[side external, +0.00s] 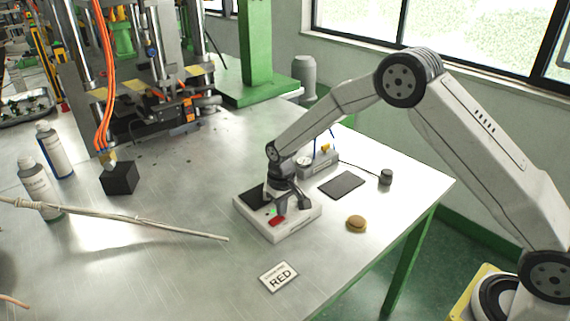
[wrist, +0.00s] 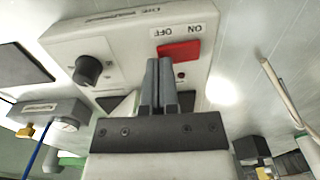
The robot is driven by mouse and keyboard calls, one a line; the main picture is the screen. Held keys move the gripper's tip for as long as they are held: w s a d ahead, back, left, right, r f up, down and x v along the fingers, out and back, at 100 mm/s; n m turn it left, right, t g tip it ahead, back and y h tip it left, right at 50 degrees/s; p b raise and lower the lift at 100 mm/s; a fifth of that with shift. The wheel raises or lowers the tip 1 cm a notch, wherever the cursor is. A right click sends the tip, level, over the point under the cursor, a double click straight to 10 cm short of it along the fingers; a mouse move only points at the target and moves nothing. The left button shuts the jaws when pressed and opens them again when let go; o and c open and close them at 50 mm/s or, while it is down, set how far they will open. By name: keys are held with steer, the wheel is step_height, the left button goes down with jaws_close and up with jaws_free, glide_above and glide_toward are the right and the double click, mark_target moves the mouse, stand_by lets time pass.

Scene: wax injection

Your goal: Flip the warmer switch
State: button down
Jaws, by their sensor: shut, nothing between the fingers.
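The warmer is a white box (side external: 292,231) on the table, with a dark plate (side external: 254,197) on top. It fills the upper part of the wrist view (wrist: 125,45), with a black knob (wrist: 88,70) on its panel. Its red rocker switch (wrist: 179,50) lies beside an ON/OFF label (wrist: 180,31); the switch also shows in the side view (side external: 277,221). My gripper (wrist: 159,62) is shut and empty, pointing down at the panel. Its fingertips appear right beside the switch; I cannot tell if they touch it. The fingers hide part of the panel.
A grey gauge box (side external: 319,164) with a blue tube stands behind the warmer. A dark pad (side external: 341,185), black cylinder (side external: 386,177) and tan disc (side external: 356,224) lie to the right. A pale rod (side external: 130,222) lies left.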

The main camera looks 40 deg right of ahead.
mark_target(285, 219)
steer(key=shift+f, duration=0.35)
stand_by(0.3)
steer(key=shift+r, duration=3.5)
steer(key=s+d+r+t, duration=0.1)
steer(key=s+d+r, duration=0.1)
steer(key=s, duration=1)
steer(key=s+d+r+t, duration=0.1)
steer(key=s+d+r, duration=0.1)
steer(key=s, duration=0.9)
steer(key=shift+s+d+t, duration=0.3)
steer(key=shift+s+d, duration=0.1)
steer(key=shift+d, duration=0.05)
steer(key=shift+r, duration=0.1)
